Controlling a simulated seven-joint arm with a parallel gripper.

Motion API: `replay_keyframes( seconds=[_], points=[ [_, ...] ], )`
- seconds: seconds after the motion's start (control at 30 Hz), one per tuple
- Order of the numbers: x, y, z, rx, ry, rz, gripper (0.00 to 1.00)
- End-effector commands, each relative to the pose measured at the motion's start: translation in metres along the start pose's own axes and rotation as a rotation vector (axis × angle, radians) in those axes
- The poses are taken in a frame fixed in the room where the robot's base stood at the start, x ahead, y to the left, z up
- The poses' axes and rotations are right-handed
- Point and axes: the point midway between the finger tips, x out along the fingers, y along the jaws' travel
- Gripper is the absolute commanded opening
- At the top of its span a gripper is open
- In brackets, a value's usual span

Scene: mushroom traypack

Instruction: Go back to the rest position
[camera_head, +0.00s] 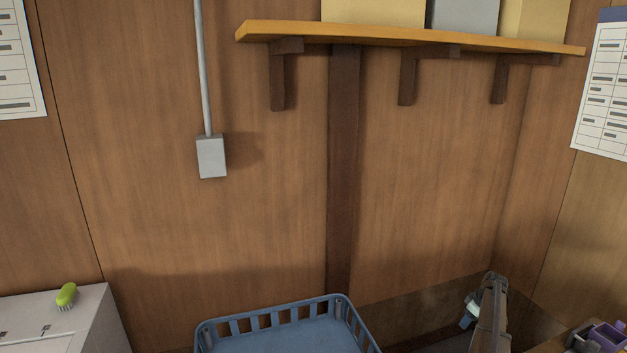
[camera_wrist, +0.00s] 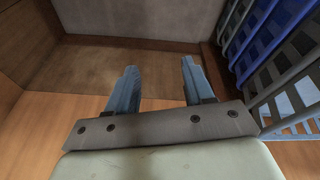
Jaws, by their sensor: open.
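My gripper (camera_wrist: 158,64) shows in the wrist view with its two blue fingers spread apart. Nothing is between the fingers. Beyond them lies a bare brown surface. In the head view, a grey-brown bar with a light blue piece shows at the lower right; it looks like part of my gripper, but I cannot be sure. The rest of my arm is not clearly visible there.
A blue slatted crate (camera_head: 268,322) stands at the bottom centre of the head view. Blue and grey slatted walls (camera_wrist: 265,30) rise right of my fingers. A green brush (camera_head: 66,295) lies on a white box (camera_head: 95,318). A wooden shelf (camera_head: 300,34) hangs above.

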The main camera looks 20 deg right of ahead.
Motion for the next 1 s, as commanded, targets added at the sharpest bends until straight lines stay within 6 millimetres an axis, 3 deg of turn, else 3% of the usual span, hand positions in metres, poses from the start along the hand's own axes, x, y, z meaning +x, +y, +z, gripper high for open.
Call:
replay_keyframes(
  seconds=[0.03, 0.2, 0.5, 0.7, 1.0],
  points=[
    [0.021, -0.020, 0.009, 0.022, -0.018, -0.023, 0.52],
    [0.080, -0.074, 0.035, 0.102, -0.077, -0.084, 0.52],
    [0.167, -0.176, 0.087, 0.234, -0.194, -0.179, 0.52],
    [0.212, -0.248, 0.124, 0.316, -0.282, -0.230, 0.52],
    [0.261, -0.359, 0.184, 0.429, -0.425, -0.290, 0.52]
  ],
)
